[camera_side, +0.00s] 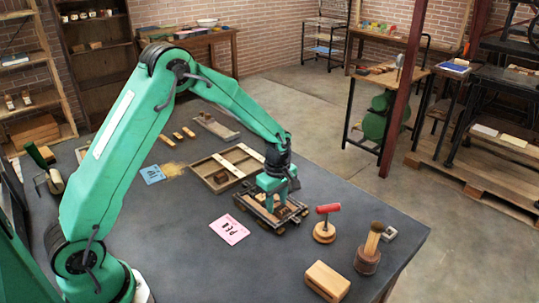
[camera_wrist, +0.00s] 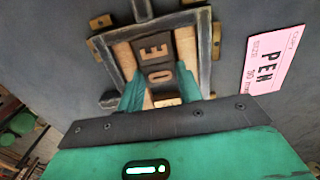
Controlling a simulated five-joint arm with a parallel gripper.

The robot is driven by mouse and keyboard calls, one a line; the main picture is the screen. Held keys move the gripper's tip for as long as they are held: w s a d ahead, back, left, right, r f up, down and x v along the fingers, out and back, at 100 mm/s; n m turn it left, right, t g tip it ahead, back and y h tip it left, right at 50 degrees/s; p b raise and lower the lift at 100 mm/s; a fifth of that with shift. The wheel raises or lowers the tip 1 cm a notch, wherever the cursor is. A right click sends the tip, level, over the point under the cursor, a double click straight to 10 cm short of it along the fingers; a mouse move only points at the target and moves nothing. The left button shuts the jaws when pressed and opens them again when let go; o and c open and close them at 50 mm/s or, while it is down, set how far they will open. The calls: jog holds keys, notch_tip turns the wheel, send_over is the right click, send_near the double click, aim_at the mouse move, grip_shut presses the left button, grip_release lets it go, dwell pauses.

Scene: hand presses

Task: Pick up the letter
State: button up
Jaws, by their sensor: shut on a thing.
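My gripper (camera_side: 273,203) points down into a small wood-and-metal frame (camera_side: 247,208) on the dark table. In the wrist view its two green fingers (camera_wrist: 160,88) stand on either side of a dark letter block (camera_wrist: 155,62) with pale raised shapes like E and O. The fingers are shut on this letter block, within the frame (camera_wrist: 103,62). I cannot tell whether it is clear of the frame floor. A pale wooden piece (camera_wrist: 167,102) shows at the near end. A pink card (camera_wrist: 273,62) reading PEN lies right of the frame; it also shows in the side view (camera_side: 229,229).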

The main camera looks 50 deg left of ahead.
jog(key=shift+r, duration=0.8)
notch_tip(320, 180, up, 2)
jog(key=shift+w+r, duration=0.1)
jog(key=s+d+r, duration=0.6)
jog(key=d+r, duration=0.1)
jog(key=d, duration=0.3)
jog(key=shift+r, duration=0.1)
send_over(248, 168)
notch_tip(248, 168, down, 6)
jog(key=shift+w+f, duration=0.1)
jog(key=shift+w, duration=0.05)
jog(key=shift+f, duration=2)
jog(key=shift+f, duration=0.15)
